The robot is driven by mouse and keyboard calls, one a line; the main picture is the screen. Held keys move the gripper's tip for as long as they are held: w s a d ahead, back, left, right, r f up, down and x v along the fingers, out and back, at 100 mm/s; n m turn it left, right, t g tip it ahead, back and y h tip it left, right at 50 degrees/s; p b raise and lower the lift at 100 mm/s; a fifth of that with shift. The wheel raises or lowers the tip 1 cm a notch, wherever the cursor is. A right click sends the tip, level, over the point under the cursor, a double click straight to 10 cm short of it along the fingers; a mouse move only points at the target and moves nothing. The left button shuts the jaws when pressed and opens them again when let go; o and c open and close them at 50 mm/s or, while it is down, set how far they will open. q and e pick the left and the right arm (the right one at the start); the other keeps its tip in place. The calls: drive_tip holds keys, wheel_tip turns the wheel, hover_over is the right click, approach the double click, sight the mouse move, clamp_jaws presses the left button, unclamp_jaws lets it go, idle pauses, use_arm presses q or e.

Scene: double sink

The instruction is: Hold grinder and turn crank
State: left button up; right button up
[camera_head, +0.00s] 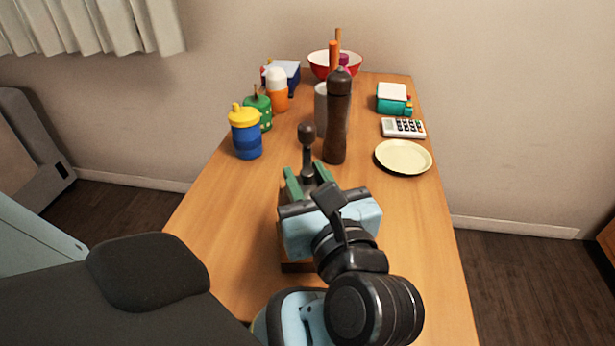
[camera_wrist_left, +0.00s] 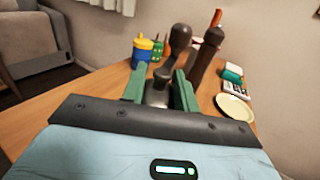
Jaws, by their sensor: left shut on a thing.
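The grinder shows a dark round crank knob (camera_head: 306,133) on a short stem, and a wooden base edge (camera_head: 298,267) that seems to be part of it, below my gripper. My left gripper (camera_head: 307,178) reaches over it with green fingers on either side of its grey metal top. In the left wrist view the fingers (camera_wrist_left: 159,86) are shut on this metal part, with the crank knob (camera_wrist_left: 180,38) rising just beyond. The gripper body hides most of the grinder. My right gripper is in neither view.
A tall dark brown mill (camera_head: 337,125) stands close behind the grinder. A blue cup with yellow lid (camera_head: 246,138), a green container (camera_head: 258,112) and an orange bottle (camera_head: 277,95) stand left. A cream plate (camera_head: 403,157) and calculator (camera_head: 403,128) lie right. The wooden table (camera_head: 215,210) is clear front left.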

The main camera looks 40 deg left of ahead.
use_arm(q)
drive_tip(key=shift+f, duration=0.15)
drive_tip(key=o, duration=1.1)
drive_tip(key=shift+d, duration=0.1)
drive_tip(key=v, duration=0.7)
drive_tip(key=shift+s+d, duration=0.1)
drive_tip(key=shift+d, duration=0.1)
